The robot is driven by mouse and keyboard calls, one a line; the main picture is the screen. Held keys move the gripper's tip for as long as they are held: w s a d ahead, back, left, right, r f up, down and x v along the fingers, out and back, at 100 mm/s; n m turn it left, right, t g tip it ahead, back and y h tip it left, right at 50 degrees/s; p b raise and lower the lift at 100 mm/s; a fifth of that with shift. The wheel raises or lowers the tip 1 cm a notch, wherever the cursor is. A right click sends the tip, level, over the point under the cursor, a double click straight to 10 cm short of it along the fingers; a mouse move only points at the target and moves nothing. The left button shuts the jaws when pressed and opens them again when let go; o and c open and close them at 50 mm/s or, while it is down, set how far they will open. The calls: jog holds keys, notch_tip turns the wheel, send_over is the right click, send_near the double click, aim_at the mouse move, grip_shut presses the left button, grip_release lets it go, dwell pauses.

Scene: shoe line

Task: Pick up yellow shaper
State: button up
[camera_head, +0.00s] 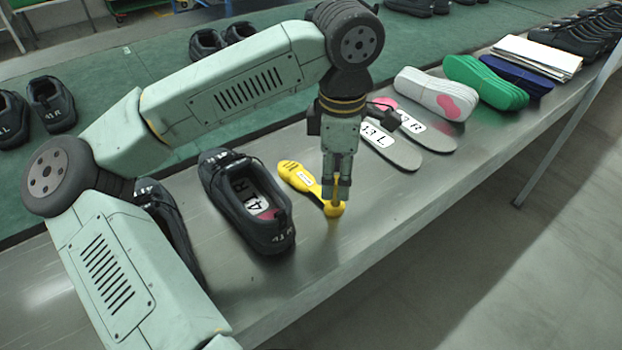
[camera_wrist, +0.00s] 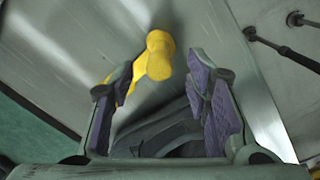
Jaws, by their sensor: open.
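The yellow shaper (camera_head: 299,177) lies on the metal table, between the black shoe on its left and the insoles on its right. Its knobbed end is nearest the table's front edge. My gripper (camera_head: 337,190) points down at the knobbed end and covers part of it. In the wrist view the shaper (camera_wrist: 160,52) shows its knob near the gap between the purple-padded fingers of my gripper (camera_wrist: 165,95). The fingers are apart. I cannot tell whether either finger touches the shaper.
A black shoe (camera_head: 249,204) with a labelled insole stands close left of the shaper. Grey insoles (camera_head: 396,151), a white stack (camera_head: 435,92), a green stack (camera_head: 485,80) and white sheets (camera_head: 537,57) lie to the right. Shoes (camera_head: 52,104) stand on the green belt behind.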

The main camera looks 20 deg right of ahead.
jog(key=shift+d+f+p, duration=0.15)
jog(key=shift+f, duration=0.85)
jog(key=shift+d+f+p, duration=0.1)
jog(key=shift+f+p, duration=0.05)
jog(key=shift+f, duration=0.8)
jog(key=shift+c, duration=0.5)
grip_shut()
